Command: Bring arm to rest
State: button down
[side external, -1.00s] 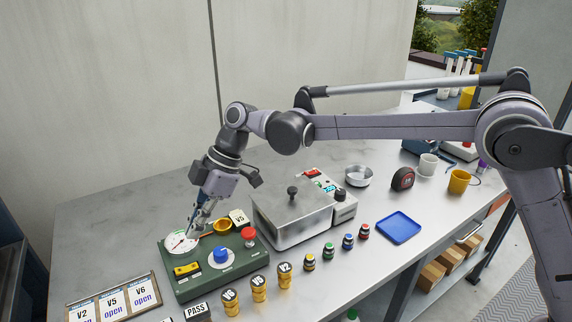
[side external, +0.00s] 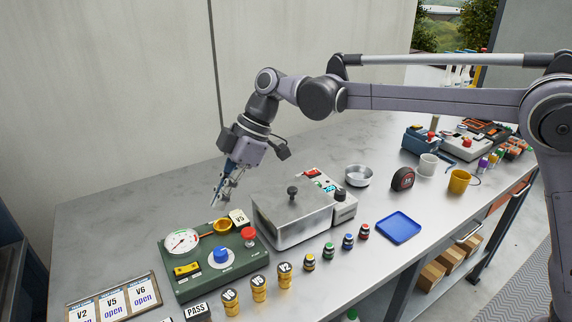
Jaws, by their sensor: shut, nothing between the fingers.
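My gripper (side external: 217,203) is shut and empty. It hangs pointing down in the air above the back of the green test panel (side external: 222,262), apart from it as far as this view shows. The panel carries a round white gauge (side external: 182,242), a blue knob (side external: 221,255), a red button (side external: 249,235), a yellow ring-shaped part (side external: 222,226) and a V5 tag (side external: 239,217). My arm reaches in from the right, over the bench.
A sign board (side external: 113,298) lies front left. The back left is clear.

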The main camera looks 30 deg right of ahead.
jog(key=s+d+r+m+t+h, duration=0.15)
jog(key=s+d+m, duration=0.25)
jog(key=d, duration=0.5)
jog(key=s+d+m+t+h, duration=0.1)
jog(key=s+d+m+t, duration=0.1)
jog(key=s+d+m, duration=0.5)
jog(key=s+d+f+m+t+h, duration=0.1)
jog(key=s+d+f+m, duration=0.2)
jog(key=s+d, duration=0.2)
jog(key=s+d+f+m+t+h, duration=0.2)
jog(key=s+d+f+m, duration=0.1)
jog(key=d, duration=0.6)
jog(key=shift+s+d+f, duration=0.3)
jog(key=shift+s+f, duration=0.25)
jog(key=shift+s, duration=0.4)
